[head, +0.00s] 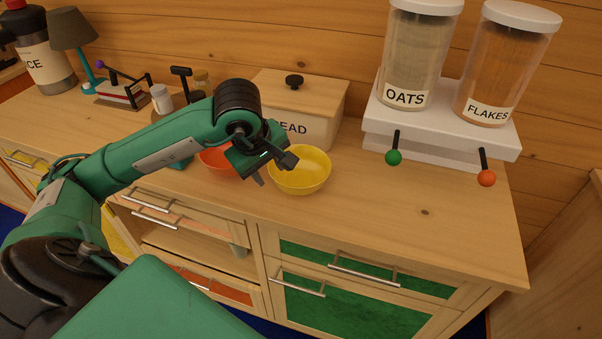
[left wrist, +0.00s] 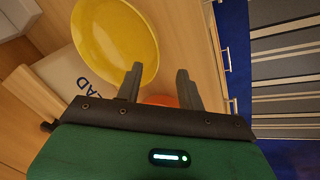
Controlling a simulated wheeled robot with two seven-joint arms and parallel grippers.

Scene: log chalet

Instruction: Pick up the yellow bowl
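The yellow bowl (head: 303,177) stands upright on the wooden counter, in front of the bread box. It also shows in the left wrist view (left wrist: 115,40), just beyond the fingers and to their left. My left gripper (head: 273,170) is at the bowl's left side in the head view, at about rim height or a little above. Its two fingers are spread apart with nothing between them in the left wrist view (left wrist: 158,82). Whether a finger touches the bowl I cannot tell. My right gripper is in neither view.
An orange bowl (head: 217,160) sits left of the yellow one, partly hidden by my left arm. The bread box (head: 321,106) stands behind. A white dispenser stand (head: 440,143) with oats and flakes is at the right. The counter's right front (head: 420,210) is clear.

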